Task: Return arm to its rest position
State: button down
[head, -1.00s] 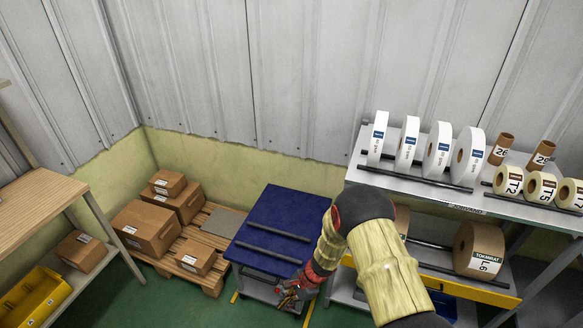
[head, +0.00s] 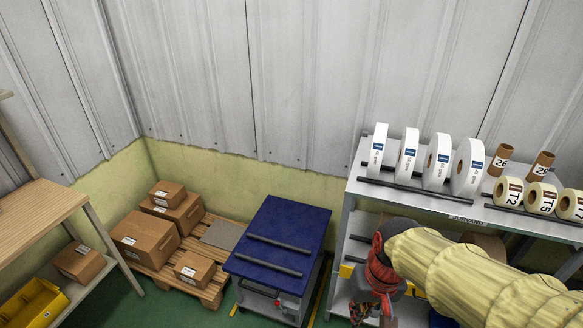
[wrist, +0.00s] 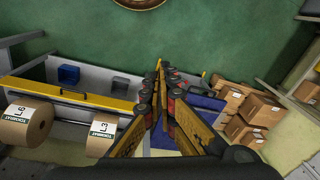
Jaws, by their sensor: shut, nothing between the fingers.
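My arm's yellow-sleeved links reach in from the right of the head view. My gripper (head: 363,312) hangs low in front of the right-hand shelf, to the right of the blue cart, partly cut off by the bottom edge. In the wrist view, my gripper (wrist: 159,72) has its fingers brought together at the tips, with nothing held between them. It points over the green floor.
A blue-topped cart (head: 290,219) with two black bars stands left of the arm. A grey shelf (head: 350,200) with white rolls (head: 437,158) is close to the arm. Boxes (head: 145,236) sit on a pallet (head: 212,290). A wooden table (head: 35,210) is at far left.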

jog(key=s+d+r+t, duration=0.2)
jog(key=r, duration=0.4)
jog(key=s+d+r+t+h, duration=0.1)
jog(key=s+d+r+t, duration=0.1)
jog(key=r, duration=0.4)
jog(key=shift+s+t, duration=0.35)
jog(key=shift+t, duration=0.15)
jog(key=c, duration=2.6)
grip_release()
jog(key=shift+d, duration=0.1)
